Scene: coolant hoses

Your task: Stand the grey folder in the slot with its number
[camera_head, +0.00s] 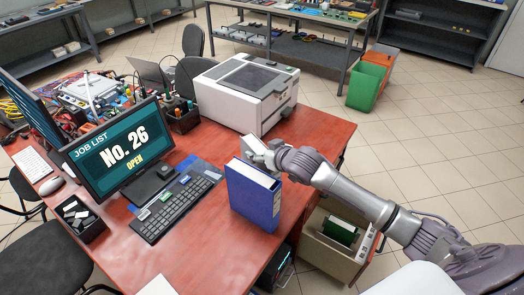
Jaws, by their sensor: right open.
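I cannot make out a grey folder in the head view. A blue binder (253,197) with a pale top stands upright on the red desk, near its front right edge. My right gripper (262,154) is open at the binder's top; whether the fingers touch it I cannot tell. An open drawer unit (325,257) below the desk's right edge holds a green folder (341,231). White number labels (367,243) show along its right side, too small to read surely. A monitor (117,147) reads "JOB LIST No. 26 OPEN". My left gripper is out of view.
A white printer (247,92) stands at the back of the red desk (200,258). A keyboard (176,207) lies left of the binder. A black pen holder (181,115) stands beside the printer. A green bin (366,86) is on the floor behind. The desk's front is mostly clear.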

